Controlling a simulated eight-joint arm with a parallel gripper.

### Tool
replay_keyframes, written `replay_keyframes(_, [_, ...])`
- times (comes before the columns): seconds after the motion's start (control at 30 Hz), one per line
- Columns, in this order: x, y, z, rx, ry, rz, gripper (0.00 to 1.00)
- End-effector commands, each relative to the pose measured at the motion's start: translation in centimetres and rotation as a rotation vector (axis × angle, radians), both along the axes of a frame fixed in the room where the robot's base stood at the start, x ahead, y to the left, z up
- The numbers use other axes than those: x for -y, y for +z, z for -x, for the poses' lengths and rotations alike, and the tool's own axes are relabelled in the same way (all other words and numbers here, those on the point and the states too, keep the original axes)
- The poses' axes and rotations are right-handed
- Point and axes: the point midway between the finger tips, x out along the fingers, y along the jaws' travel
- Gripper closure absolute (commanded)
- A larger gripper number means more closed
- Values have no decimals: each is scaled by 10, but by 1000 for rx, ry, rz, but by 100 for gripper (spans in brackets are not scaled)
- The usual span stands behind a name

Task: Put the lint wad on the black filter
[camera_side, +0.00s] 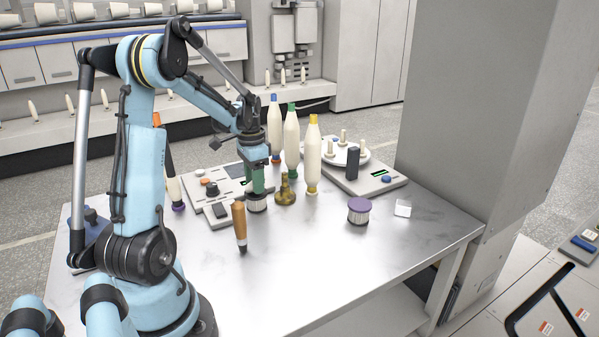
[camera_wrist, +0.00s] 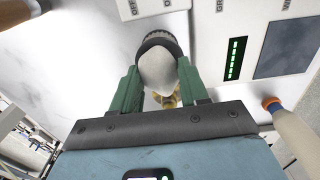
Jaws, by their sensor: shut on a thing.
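My gripper (camera_side: 257,188) points down with its green fingers just over the black filter (camera_side: 257,204), a short pleated cylinder on the table. In the wrist view, the fingers (camera_wrist: 158,68) are shut on the lint wad (camera_wrist: 157,72), a pale grey rounded lump. The dark rim of the black filter (camera_wrist: 158,38) shows behind the wad and past its upper edge. The wad overlaps the filter's top in this view; I cannot tell whether they touch. The wad is hidden by the fingers in the side view.
A brass piece (camera_side: 286,190) and a wooden-handled tool (camera_side: 240,225) are close by. Tall bobbins (camera_side: 291,145) and a scale (camera_side: 365,180) stand behind. The front table is clear.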

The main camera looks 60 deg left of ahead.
Motion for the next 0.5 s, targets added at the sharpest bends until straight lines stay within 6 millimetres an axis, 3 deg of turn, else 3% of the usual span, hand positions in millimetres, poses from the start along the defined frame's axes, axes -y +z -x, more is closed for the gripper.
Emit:
replay_keyframes(0.43, [0, -6, 0, 0, 0, 0, 84])
replay_keyframes(0.47, [0, -6, 0, 0, 0, 0, 51])
replay_keyframes(0.5, [0, -6, 0, 0, 0, 0, 45])
